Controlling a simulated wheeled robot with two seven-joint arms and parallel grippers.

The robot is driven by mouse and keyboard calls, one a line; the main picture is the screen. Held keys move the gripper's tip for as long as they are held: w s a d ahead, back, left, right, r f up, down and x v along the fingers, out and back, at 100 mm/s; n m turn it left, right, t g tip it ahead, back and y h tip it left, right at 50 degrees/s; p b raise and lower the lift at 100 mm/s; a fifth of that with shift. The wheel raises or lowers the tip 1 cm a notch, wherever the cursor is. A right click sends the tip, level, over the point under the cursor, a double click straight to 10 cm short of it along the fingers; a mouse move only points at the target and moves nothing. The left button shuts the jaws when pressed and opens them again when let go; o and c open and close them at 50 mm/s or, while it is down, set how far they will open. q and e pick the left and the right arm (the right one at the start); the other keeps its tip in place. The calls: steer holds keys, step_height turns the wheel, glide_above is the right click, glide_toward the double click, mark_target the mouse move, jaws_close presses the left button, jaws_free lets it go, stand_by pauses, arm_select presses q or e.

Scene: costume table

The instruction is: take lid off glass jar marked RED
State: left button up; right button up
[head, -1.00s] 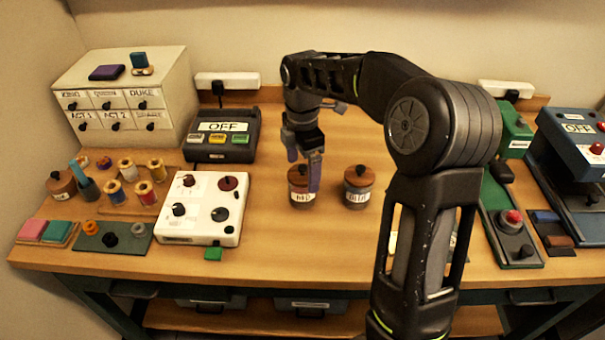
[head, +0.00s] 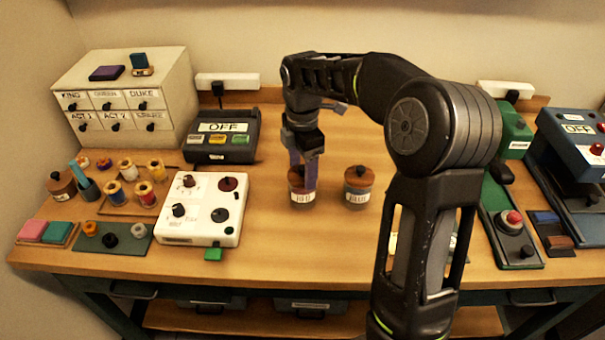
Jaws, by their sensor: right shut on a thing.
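A small glass jar (head: 302,198) with a wooden lid and a white label stands at the middle of the table; its label seems to read RED, though it is blurred. My right gripper (head: 303,172) points down from above, its jaws shut on the lid knob, which they hide. The lid (head: 294,184) appears to sit on the jar; I see no clear gap. A second jar (head: 356,198) with a wooden knobbed lid (head: 358,178) and a label that seems to read BLUE stands just right of it. My left gripper is not in view.
A white panel with knobs (head: 205,205) lies left of the jars, with a device marked OFF (head: 223,140) behind it. A drawer cabinet (head: 125,90) stands at the back left. Thread spools (head: 145,193) stand at the left. The table (head: 290,245) is clear in front of the jars.

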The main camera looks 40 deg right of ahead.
mark_target(302, 167)
steer(key=shift+r, duration=0.1)
step_height(302, 167, up, 6)
steer(key=shift+r+b, duration=0.25)
steer(key=shift+b, duration=0.05)
step_height(302, 167, up, 3)
steer(key=shift+r+p, duration=0.1)
steer(key=shift+p, duration=1)
steer(key=shift+r, duration=0.1)
